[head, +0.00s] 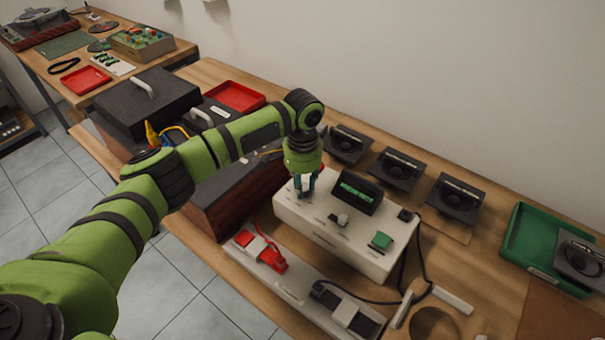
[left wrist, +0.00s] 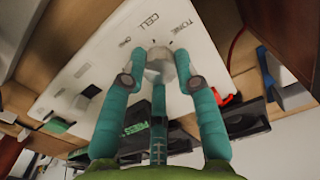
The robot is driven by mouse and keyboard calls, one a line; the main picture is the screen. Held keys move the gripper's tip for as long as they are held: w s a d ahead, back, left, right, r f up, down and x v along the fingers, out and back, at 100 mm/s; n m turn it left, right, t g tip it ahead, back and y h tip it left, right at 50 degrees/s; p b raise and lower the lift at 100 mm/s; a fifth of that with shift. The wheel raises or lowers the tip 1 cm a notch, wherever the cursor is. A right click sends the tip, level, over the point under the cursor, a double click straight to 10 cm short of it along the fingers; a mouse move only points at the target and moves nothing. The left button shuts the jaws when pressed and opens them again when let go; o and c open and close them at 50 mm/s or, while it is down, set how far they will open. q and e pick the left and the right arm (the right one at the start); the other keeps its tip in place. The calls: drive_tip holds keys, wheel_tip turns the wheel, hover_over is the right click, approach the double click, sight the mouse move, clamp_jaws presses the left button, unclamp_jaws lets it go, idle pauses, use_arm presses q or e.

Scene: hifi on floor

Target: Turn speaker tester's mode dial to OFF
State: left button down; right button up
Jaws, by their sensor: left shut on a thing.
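The speaker tester (head: 330,240) is a white box on the wooden bench, with a dark green display (head: 357,191) and a green block (head: 381,241) on top. My left gripper (head: 306,183) points down at the left end of its top. In the left wrist view the left gripper (left wrist: 161,75) is shut on a pale grey mode dial (left wrist: 160,58), with a teal finger on each side. Printed labels, including CELL (left wrist: 149,21) and TONE (left wrist: 180,29), stand around the dial. The fingers hide part of the dial, and I cannot tell which label it points at. My right gripper is not in view.
Several black speakers (head: 395,170) stand behind the tester. A green tray (head: 528,245) is at the right. A white strip with a red clip (head: 262,252) lies in front, with black cables at the right. A dark case (head: 140,105) stands at the left.

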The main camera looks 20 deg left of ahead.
use_arm(q)
drive_tip(key=n+p, duration=0.4)
drive_tip(key=p, duration=0.1)
drive_tip(key=shift+w+d+r, duration=0.1)
drive_tip(key=shift+r, duration=0.25)
drive_tip(key=shift+w+f+n+p, duration=0.1)
drive_tip(key=shift+f+n+p, duration=0.05)
drive_tip(key=shift+n+p, duration=1.25)
drive_tip(key=c, duration=0.9)
unclamp_jaws()
drive_tip(key=shift+f, duration=0.15)
wheel_tip(320, 180, up, 12)
drive_tip(key=shift+r, duration=0.1)
